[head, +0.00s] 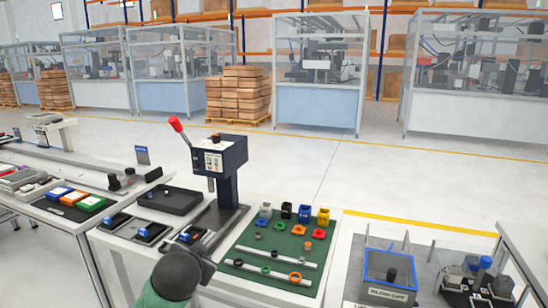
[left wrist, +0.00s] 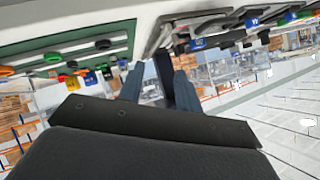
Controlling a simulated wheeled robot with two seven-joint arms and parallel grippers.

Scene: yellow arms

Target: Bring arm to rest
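My left arm comes in at the bottom of the head view, with a dark rounded wrist (head: 180,268) above the front edge of the table. Its gripper (head: 208,246) is partly hidden by the wrist, close to the base of the lever press. In the left wrist view the two blue-grey fingers of my left gripper (left wrist: 159,88) stand apart, with no object visibly held between them. A dark upright post shows behind the gap. My right arm and gripper are in neither view.
The lever press (head: 220,158) with a red-tipped handle stands just beyond my wrist. A green mat (head: 268,246) with rings, rods and coloured blocks lies to its right. Small blue-marked trays (head: 150,232) lie to its left. A blue-framed box (head: 389,272) stands farther right.

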